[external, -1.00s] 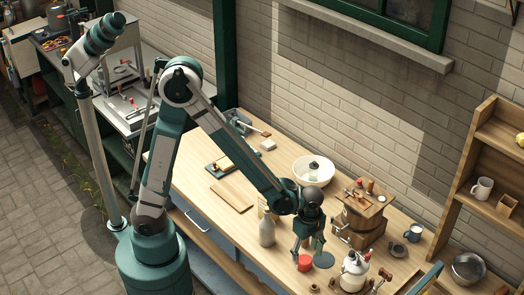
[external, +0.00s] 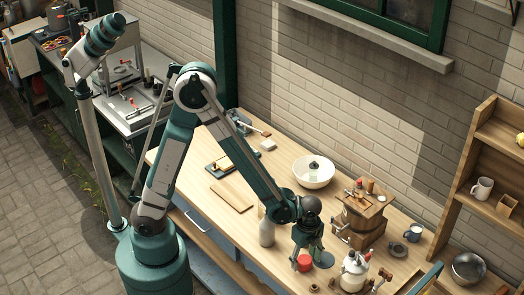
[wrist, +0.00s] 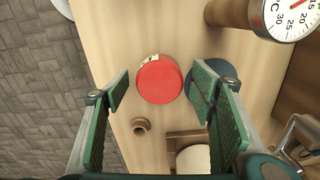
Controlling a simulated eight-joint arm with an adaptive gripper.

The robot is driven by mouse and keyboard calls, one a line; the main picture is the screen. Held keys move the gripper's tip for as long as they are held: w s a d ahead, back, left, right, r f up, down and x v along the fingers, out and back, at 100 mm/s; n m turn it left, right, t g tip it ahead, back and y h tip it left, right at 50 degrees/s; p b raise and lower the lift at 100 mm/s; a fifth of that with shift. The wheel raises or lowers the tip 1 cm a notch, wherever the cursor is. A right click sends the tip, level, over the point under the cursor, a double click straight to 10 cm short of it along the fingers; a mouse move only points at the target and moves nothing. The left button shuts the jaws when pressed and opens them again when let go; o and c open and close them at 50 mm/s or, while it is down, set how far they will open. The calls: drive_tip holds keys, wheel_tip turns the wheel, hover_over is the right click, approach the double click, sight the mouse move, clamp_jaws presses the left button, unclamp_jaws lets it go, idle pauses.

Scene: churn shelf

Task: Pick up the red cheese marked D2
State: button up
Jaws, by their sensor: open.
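The red cheese (external: 304,263) is a small red cylinder standing on the wooden table near its front edge. In the wrist view the red cheese (wrist: 160,79) shows its round red top and a pale label on its side; the marking is too small to read. My gripper (external: 308,262) is low over the table at the cheese. In the wrist view my gripper (wrist: 160,95) is open, with one green finger pad on each side of the cheese and a gap to each. Nothing is held.
A dark blue-grey round piece (wrist: 218,82) lies just right of the cheese, partly behind the right finger. A small brown ring (wrist: 141,126) is close by. A white canister (external: 354,272), a bottle (external: 267,231) and a wooden box churn (external: 358,222) stand around.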

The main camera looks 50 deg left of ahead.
drive_tip(key=shift+f, duration=0.3)
idle(0.4)
drive_tip(key=c, duration=1.1)
